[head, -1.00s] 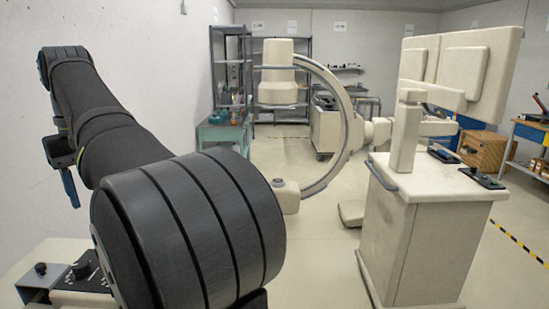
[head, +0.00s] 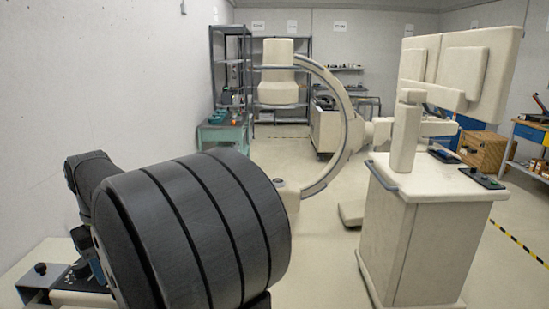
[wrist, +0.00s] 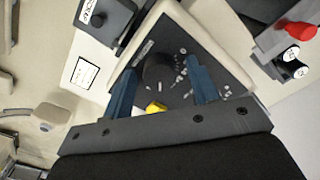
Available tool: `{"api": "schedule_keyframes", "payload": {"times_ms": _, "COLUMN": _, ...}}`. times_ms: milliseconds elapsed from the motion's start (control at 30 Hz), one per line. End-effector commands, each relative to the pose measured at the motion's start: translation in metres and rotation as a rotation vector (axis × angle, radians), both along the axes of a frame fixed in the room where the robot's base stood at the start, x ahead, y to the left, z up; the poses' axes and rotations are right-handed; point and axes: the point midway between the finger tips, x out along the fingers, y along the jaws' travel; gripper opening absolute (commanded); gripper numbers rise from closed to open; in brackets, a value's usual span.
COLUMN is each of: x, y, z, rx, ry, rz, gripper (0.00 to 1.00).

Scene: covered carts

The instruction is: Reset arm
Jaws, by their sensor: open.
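My gripper (wrist: 161,72) shows in the wrist view with its two blue fingers spread apart and nothing between the tips that I can see it holding. It points down over a dark panel (wrist: 215,50) with a black round knob and small white specks. A small yellow piece (wrist: 156,107) shows near the base of the fingers. In the head view my arm is folded low at the left, and its large dark joint hides most of what lies behind it; the gripper cannot be made out clearly there.
A control box with a knob (head: 40,268) sits low at the left. A cream C-arm machine (head: 340,130) stands mid-room, with a cream monitor cart (head: 425,240) at the right. Shelves (head: 232,75) line the back. Open floor (head: 325,245) lies between. The left wall (head: 100,80) is close.

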Motion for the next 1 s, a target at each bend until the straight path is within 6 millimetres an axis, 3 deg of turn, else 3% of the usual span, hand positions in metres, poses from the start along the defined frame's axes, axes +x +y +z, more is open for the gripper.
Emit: {"api": "schedule_keyframes", "payload": {"times_ms": 1000, "x": -0.0008, "y": 0.0010, "z": 0.0041, "rx": 0.006, "ry": -0.002, "rz": 0.845, "gripper": 0.54}}
